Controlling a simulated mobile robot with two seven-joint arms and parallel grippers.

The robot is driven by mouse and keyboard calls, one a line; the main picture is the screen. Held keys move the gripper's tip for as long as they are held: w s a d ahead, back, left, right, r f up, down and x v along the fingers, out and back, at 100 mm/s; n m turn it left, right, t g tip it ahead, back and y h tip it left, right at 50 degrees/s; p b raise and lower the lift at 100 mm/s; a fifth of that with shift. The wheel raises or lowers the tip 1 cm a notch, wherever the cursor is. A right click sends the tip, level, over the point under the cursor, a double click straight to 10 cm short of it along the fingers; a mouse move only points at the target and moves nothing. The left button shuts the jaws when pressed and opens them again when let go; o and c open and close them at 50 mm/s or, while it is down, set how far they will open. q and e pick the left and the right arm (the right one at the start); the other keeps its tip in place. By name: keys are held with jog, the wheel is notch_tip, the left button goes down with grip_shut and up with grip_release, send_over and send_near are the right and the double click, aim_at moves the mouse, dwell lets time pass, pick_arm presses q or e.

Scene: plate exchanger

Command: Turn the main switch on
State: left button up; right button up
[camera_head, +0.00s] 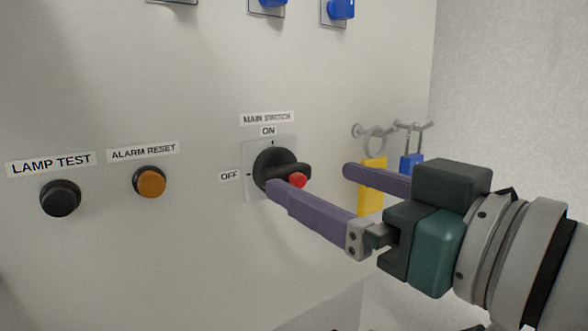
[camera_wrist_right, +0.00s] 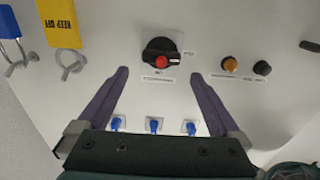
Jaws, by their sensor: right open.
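The main switch (camera_head: 270,165) is a black rotary knob with a red spot on a pale plate, under the labels MAIN SWITCH and ON, with OFF at its left. Its handle lies about horizontal. In the right wrist view the switch (camera_wrist_right: 160,52) appears upside down, its white mark pointing to the OFF side. My right gripper (camera_head: 308,179) is open and empty, its purple fingers pointing at the panel. One fingertip overlaps the knob's lower edge in the head view; contact cannot be told. In the right wrist view the gripper (camera_wrist_right: 159,73) spans either side of the knob. My left gripper is not in view.
A black LAMP TEST button (camera_head: 60,198) and an orange ALARM RESET button (camera_head: 150,182) are left of the switch. Blue switches (camera_head: 341,9) are above. A yellow tag (camera_head: 371,180) and a blue padlock (camera_head: 411,163) hang on hooks at the right, behind my gripper.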

aim_at(302, 175)
jog(key=p+x, duration=0.1)
jog(key=x, duration=0.3)
jog(key=shift+w+a, duration=0.5)
jog(key=shift+w, duration=0.05)
jog(key=shift+f, duration=0.1)
jog(key=shift+d, duration=0.1)
jog(key=c, duration=1.3)
